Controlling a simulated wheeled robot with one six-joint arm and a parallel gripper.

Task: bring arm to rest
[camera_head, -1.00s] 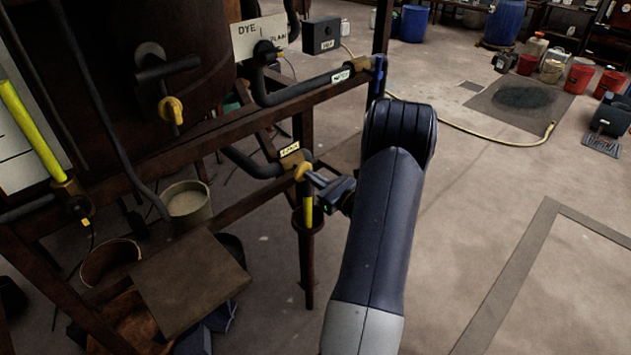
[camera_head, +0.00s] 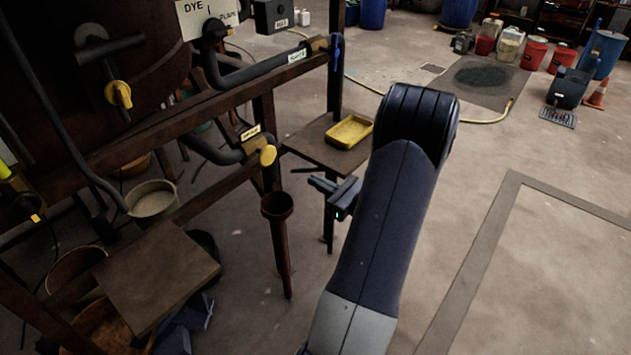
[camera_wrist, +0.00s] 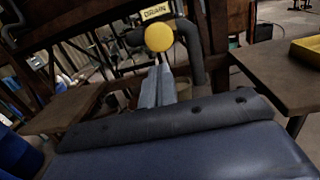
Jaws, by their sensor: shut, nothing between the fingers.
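My gripper (camera_head: 322,186) is shut and empty in the head view, at the end of my dark arm. It hangs in free air to the right of a rusty funnel-topped pipe (camera_head: 278,209). A yellow valve knob (camera_head: 267,155) on the drain pipe is up and left of it, with a clear gap between them. In the wrist view my gripper's fingers (camera_wrist: 158,72) lie together, pointing toward the yellow knob (camera_wrist: 159,37) and its DRAIN label (camera_wrist: 156,12). The fingertips appear just below the knob there.
A small table (camera_head: 312,146) with a yellow tray (camera_head: 349,131) stands behind my gripper. The vat's rusty frame (camera_head: 190,112) and a board (camera_head: 157,276) are at left. A hose (camera_head: 420,107) lies on the floor. Open floor (camera_head: 490,150) is at right.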

